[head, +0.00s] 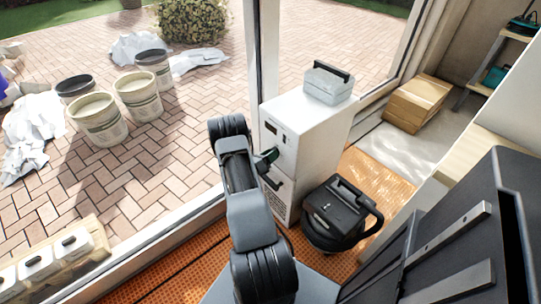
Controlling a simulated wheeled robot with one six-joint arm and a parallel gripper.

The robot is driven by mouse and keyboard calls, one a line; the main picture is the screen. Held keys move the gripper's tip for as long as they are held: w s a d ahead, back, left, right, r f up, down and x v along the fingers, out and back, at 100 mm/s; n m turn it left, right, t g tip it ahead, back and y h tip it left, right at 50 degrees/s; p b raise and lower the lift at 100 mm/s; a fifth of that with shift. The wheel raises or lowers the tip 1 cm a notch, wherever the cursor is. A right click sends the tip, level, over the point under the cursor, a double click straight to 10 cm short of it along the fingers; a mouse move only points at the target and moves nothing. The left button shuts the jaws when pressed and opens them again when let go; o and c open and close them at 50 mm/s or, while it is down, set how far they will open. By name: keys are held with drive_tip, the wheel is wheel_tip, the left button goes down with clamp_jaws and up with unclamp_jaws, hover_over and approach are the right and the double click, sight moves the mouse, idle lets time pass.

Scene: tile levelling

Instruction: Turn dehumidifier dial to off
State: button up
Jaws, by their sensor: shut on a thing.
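The white dehumidifier (318,125) stands upright by the window frame, with a small dark display on the upper part of its front. My gripper (268,158) is at the front face of the dehumidifier, below that display, and only partly visible past my arm. It is shut on what appears to be the dial. The dial itself is hidden by my gripper and wrist, so its setting cannot be read.
A grey case (328,86) sits on top of the dehumidifier. A black vacuum-like machine (341,210) stands close on its right. Cardboard boxes (417,103) lie behind. Buckets (98,122) stand on the paving outside the window. Orange matting (378,172) covers the floor.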

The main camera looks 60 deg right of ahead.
drive_tip(key=o, duration=0.9)
drive_tip(key=shift+a, duration=0.15)
drive_tip(key=p+v, duration=0.1)
drive_tip(key=v, duration=1.2)
drive_tip(key=shift+w+a+f, duration=0.15)
drive_tip(key=shift+a, duration=0.15)
